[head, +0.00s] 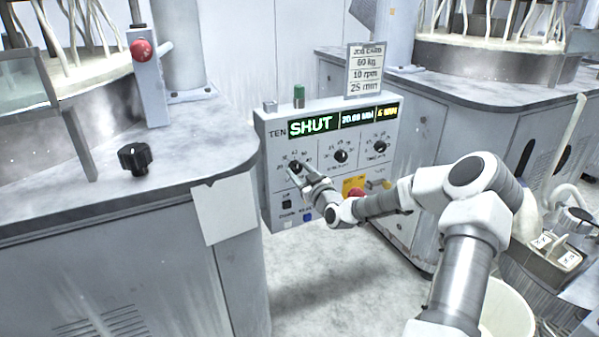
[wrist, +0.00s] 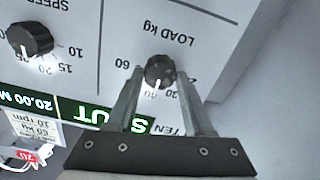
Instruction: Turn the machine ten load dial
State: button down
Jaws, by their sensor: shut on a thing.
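The load dial (wrist: 160,70) is a black knob with a white pointer mark, under the upside-down words "LOAD kg" in the wrist view. Its scale is partly hidden by my fingers. My gripper (wrist: 159,76) has one finger on each side of the dial and is shut on it. In the head view my gripper (head: 298,171) reaches the left dial of the grey machine ten panel (head: 265,195) and mostly covers it. The panel display (head: 313,127) reads "SHUT" in green, with "20.00 MIN" beside it.
The speed dial (head: 341,156) and a third dial (head: 379,147) sit to the right. A red button (head: 355,194) is below, close to my arm. A job card (head: 365,70) reads 60 kg, 10 rpm, 25 min. A loose black knob (head: 135,158) lies on the left worktop.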

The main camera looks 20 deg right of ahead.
jog(key=shift+m, duration=0.3)
jog(key=m, duration=0.3)
jog(key=shift+m, duration=0.3)
jog(key=m, duration=0.3)
jog(key=shift+d+m, duration=0.1)
jog(key=shift+m, duration=0.2)
jog(key=m, duration=0.4)
jog(key=shift+f+m, duration=0.1)
jog(key=shift+m, duration=1.9)
jog(key=shift+c, duration=1.5)
grip_release()
